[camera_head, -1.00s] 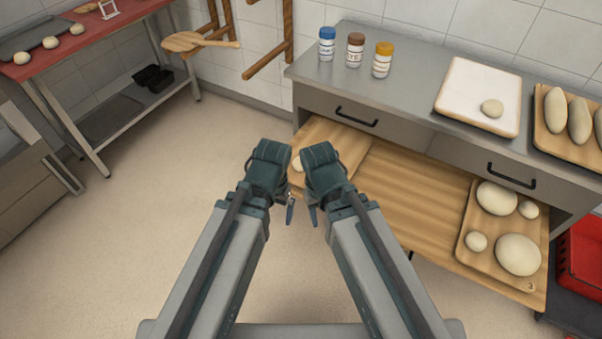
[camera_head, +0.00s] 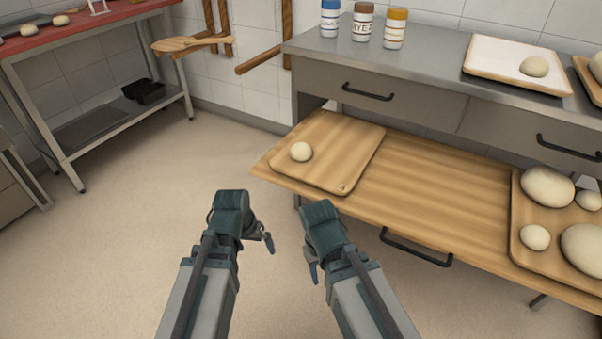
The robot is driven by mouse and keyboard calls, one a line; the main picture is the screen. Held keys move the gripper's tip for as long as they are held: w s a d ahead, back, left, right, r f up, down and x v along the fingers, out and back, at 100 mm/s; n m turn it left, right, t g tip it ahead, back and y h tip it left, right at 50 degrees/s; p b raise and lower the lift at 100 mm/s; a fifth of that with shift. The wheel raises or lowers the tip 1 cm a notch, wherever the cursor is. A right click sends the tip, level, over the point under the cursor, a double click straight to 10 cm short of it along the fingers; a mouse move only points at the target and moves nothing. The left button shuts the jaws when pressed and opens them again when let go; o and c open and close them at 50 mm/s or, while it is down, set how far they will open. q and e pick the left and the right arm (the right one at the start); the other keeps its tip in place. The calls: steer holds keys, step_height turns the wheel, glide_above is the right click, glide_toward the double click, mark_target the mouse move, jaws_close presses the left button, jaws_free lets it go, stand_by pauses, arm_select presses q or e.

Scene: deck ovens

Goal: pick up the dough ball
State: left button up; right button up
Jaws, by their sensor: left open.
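A small pale dough ball (camera_head: 301,152) sits alone on a wooden board (camera_head: 340,146) at the left end of a pulled-out wooden shelf (camera_head: 430,190). Other dough balls lie on a second board (camera_head: 524,222) at the right of the shelf, two of them small (camera_head: 535,237) and others larger (camera_head: 548,187). My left gripper (camera_head: 268,240) is open and empty, in front of and below the shelf's left end. My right gripper (camera_head: 312,268) is beside it, also apart from the dough; its fingers are partly hidden and their opening is unclear.
A steel counter (camera_head: 420,62) above the shelf holds several jars (camera_head: 362,22) and a white-topped board (camera_head: 490,58) with a dough ball. A red-topped table (camera_head: 70,32) stands at the left. The floor between is clear.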

arm_select(q)
steer(key=w+d+f+m+t+h+b, duration=0.1)
steer(key=w+d+f+t+h+b, duration=0.15)
steer(key=w+f+b, duration=0.2)
steer(key=m+t+h, duration=0.1)
steer(key=t+h, duration=0.1)
steer(key=t, duration=0.9)
glide_toward(298, 154)
steer(key=x, duration=0.7)
steer(key=shift+w+f+b, duration=0.15)
steer(key=shift+f+b, duration=0.05)
steer(key=shift+b, duration=0.15)
steer(key=shift+x, duration=2.8)
steer(key=shift+r, duration=0.2)
arm_select(e)
step_height(298, 154, down, 8)
steer(key=shift+r, duration=0.15)
arm_select(q)
steer(key=shift+c, duration=0.2)
steer(key=c, duration=1.2)
